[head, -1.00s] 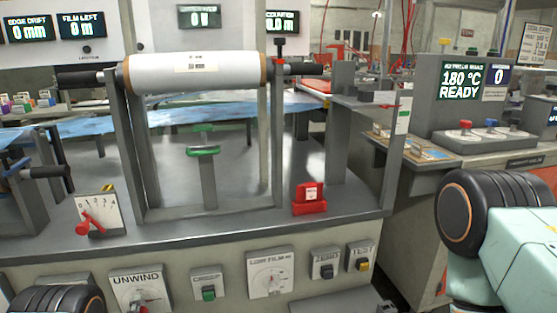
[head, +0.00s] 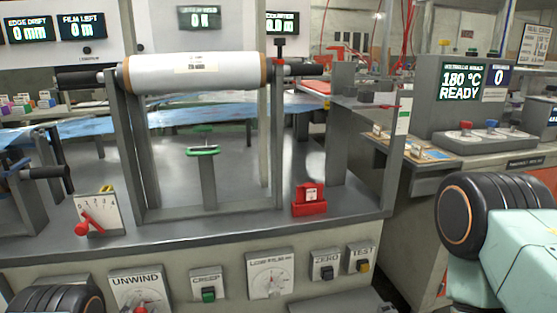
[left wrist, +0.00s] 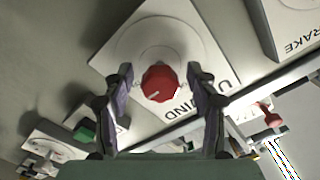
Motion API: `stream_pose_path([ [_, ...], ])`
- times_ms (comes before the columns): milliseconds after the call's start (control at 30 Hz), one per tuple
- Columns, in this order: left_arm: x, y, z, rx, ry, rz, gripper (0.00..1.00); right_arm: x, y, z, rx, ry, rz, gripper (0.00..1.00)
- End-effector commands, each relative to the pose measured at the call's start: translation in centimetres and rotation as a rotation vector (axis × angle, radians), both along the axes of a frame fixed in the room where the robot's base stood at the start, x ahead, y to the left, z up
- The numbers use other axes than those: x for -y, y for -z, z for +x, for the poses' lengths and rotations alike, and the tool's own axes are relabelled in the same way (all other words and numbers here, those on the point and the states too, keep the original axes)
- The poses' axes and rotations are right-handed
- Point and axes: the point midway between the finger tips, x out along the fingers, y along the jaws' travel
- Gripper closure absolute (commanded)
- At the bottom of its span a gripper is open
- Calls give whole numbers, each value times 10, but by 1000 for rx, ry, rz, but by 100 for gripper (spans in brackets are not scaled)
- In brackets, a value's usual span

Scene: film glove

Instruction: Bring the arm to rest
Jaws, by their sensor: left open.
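My left gripper (left wrist: 159,80) is open in the left wrist view. Its two dark fingers stand on either side of the red UNWIND knob (left wrist: 160,84), with a visible gap on both sides, and hold nothing. The knob sits on a white UNWIND plate (left wrist: 120,50), which also shows at the bottom left of the head view (head: 137,281). In the head view, a black joint of my left arm shows at the lower left corner; I cannot make out the gripper's fingers there. My right arm's links show at the right edge, but its gripper is out of view.
A white film roll (head: 195,73) rests on the grey stand above the bench. A red block (head: 309,200), a scale with a red lever (head: 96,215) and a green-topped post (head: 203,152) stand on the bench. The CREEP switch (head: 208,290) is right of the UNWIND plate.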

Motion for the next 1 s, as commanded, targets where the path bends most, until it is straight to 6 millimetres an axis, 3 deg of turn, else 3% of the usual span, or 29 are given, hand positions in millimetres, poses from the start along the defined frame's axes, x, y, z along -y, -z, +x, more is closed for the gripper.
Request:
stream_pose_path([
  [500, 0, 0, 0, 92, 0, -381, 42, 0, 1, 0, 0, 0, 0, 21],
  [1000, 0, 0, 0, 109, 0, -452, 42, 0, 1, 0, 0, 0, 0, 21],
])
